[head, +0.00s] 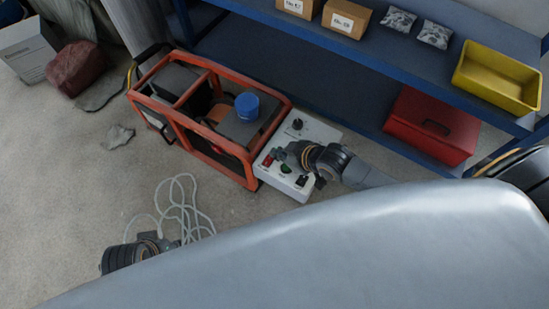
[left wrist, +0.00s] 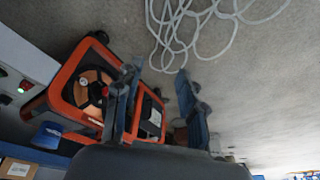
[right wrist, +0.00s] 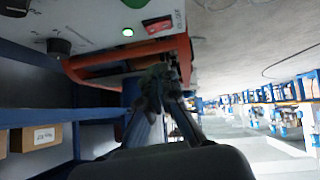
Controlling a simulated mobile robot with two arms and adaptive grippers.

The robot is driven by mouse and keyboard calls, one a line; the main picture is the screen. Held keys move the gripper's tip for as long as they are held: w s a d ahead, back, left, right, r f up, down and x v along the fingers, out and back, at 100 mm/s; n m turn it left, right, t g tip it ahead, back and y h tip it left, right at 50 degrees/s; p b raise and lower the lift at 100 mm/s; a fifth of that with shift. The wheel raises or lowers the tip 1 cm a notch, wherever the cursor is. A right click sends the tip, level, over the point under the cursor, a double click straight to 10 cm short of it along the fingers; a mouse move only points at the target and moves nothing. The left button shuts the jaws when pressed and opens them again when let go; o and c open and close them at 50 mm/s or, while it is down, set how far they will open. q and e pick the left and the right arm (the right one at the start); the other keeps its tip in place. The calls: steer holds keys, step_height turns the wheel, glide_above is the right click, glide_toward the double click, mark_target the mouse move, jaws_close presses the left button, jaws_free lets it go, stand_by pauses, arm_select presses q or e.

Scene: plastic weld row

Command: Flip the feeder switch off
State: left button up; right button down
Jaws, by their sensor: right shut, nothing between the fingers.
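A white control box (head: 318,134) stands against the orange-framed machine. It carries a black knob (head: 297,124), a red switch (head: 267,160), a green button (head: 285,169) and a dark switch (head: 302,181). In the right wrist view the red switch (right wrist: 158,26) sits beside a lit green lamp (right wrist: 128,32); its lettering is too small to read. My right gripper (head: 281,154) is shut and empty, over the panel close to the red switch; I cannot tell whether it touches. My left gripper (head: 158,241) is open and empty above the floor; its spread fingers (left wrist: 156,77) show in the left wrist view.
The orange-framed machine (head: 250,182) carries a blue cap (head: 247,105). A pale cable (head: 180,207) lies coiled on the floor near my left gripper. A blue shelf (head: 330,44) holds boxes and a yellow bin (head: 497,77). A red case (head: 431,124) stands beneath it.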

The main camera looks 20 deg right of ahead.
mark_target(267, 156)
steer(key=x, duration=0.3)
steer(key=shift+b, duration=0.4)
steer(key=shift+s+d+f+b, duration=0.1)
steer(key=shift+f+b, duration=0.2)
steer(key=shift+f, duration=0.3)
steer(key=shift+d+f+b, duration=0.15)
steer(key=shift+f+b, duration=0.1)
steer(key=shift+f, duration=0.95)
arm_select(q)
steer(key=v, duration=0.5)
steer(key=shift+s+a+r, duration=0.1)
steer(key=shift+r, duration=0.3)
